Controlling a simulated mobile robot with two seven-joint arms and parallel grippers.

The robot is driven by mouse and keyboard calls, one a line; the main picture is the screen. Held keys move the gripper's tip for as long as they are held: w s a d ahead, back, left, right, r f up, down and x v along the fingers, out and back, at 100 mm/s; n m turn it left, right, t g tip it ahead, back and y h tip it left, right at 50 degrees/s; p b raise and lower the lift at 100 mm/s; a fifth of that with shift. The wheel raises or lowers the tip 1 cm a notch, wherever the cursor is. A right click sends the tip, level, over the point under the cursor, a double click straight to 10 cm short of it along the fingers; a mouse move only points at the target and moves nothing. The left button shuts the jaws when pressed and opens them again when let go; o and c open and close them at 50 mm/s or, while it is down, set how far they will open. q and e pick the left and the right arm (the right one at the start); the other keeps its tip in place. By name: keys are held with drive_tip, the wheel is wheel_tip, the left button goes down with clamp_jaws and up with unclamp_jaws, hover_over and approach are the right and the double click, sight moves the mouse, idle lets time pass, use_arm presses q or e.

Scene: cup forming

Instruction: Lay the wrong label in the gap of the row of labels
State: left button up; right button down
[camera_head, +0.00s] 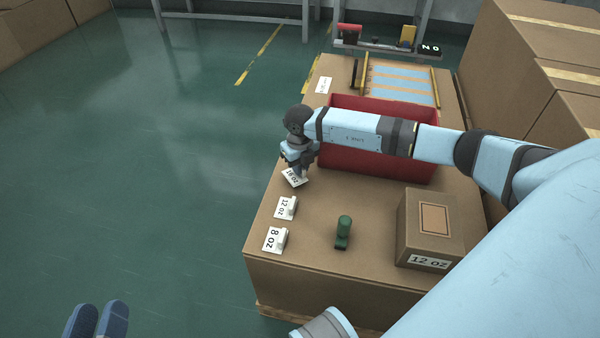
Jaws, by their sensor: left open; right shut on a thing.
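My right gripper (297,169) is shut on a white label (292,179), which is tilted near the left edge of the cardboard-topped table (315,258). Its print is turned and too small to read surely. The row along that edge has an "8 oz" label (275,240) nearest, then a "12 oz" label (286,207), and a far white label (324,85). The held label is in the stretch beyond "12 oz"; I cannot tell if it touches the table. My forearm hides part of that stretch. My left gripper (96,322) is open and empty at the bottom left, over the floor.
A red bin (400,172) stands right of the row, under my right arm. A green-handled stamp (343,230) and a cardboard box (430,225) marked "12 oz" stand at the front. A blue-striped rack (400,83) is at the back. Large cartons (530,70) stand right.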

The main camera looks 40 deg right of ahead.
use_arm(q)
drive_tip(key=shift+f, duration=0.55)
use_arm(e)
drive_tip(key=shift+f, duration=0.95)
drive_tip(key=shift+f, duration=0.1)
drive_tip(key=shift+f, duration=0.15)
use_arm(q)
drive_tip(key=shift+f+g, duration=0.1)
drive_tip(key=shift+g, duration=0.2)
use_arm(e)
drive_tip(key=c, duration=1.2)
unclamp_jaws()
